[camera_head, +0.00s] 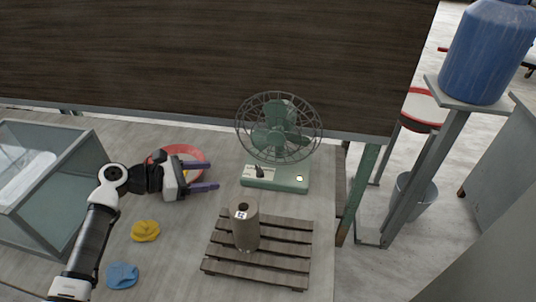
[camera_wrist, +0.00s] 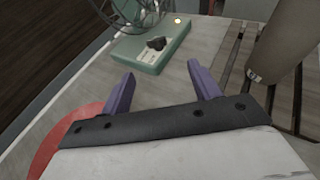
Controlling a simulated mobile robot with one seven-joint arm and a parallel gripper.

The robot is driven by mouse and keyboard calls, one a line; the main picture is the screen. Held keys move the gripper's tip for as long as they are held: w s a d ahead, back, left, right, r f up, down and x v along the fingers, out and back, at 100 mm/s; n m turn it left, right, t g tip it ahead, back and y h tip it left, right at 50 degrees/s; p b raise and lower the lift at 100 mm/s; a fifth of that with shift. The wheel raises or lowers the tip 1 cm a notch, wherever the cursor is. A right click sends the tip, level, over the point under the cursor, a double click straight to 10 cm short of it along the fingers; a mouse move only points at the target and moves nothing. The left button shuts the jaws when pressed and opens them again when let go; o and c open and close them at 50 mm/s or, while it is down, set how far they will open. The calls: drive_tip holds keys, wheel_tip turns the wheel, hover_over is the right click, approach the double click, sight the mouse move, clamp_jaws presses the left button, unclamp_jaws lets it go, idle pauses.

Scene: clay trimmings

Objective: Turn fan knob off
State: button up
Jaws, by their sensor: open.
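A green desk fan (camera_head: 280,134) with a round wire cage stands on the table, its box base (camera_head: 286,180) toward me. A dark knob (camera_head: 259,171) sits on a pale label at the left of the base top, with a small lit round spot at the right. In the wrist view the base (camera_wrist: 152,48) and the knob (camera_wrist: 156,43) lie ahead, beyond my fingertips. My gripper (camera_head: 212,175) is open and empty, left of the fan base and apart from it. Its two purple fingers also show in the wrist view (camera_wrist: 160,82).
A slatted wooden pallet (camera_head: 222,262) with a grey cylinder (camera_head: 246,228) stands right of my gripper. A red-rimmed dish (camera_head: 183,149) lies behind my gripper. Yellow (camera_head: 145,231) and blue (camera_head: 122,275) lumps lie in front. A glass case (camera_head: 75,170) stands at left.

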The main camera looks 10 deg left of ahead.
sight(258, 170)
drive_tip(key=p+x, duration=0.2)
drive_tip(key=x, duration=0.4)
drive_tip(key=p+x, duration=0.2)
drive_tip(key=x, duration=0.4)
drive_tip(key=shift+w+d, duration=0.1)
drive_tip(key=shift+w, duration=0.5)
drive_tip(key=shift+w+d+f, duration=0.25)
drive_tip(key=shift+d+f, duration=0.05)
drive_tip(key=shift+d, duration=0.05)
drive_tip(key=c, duration=1)
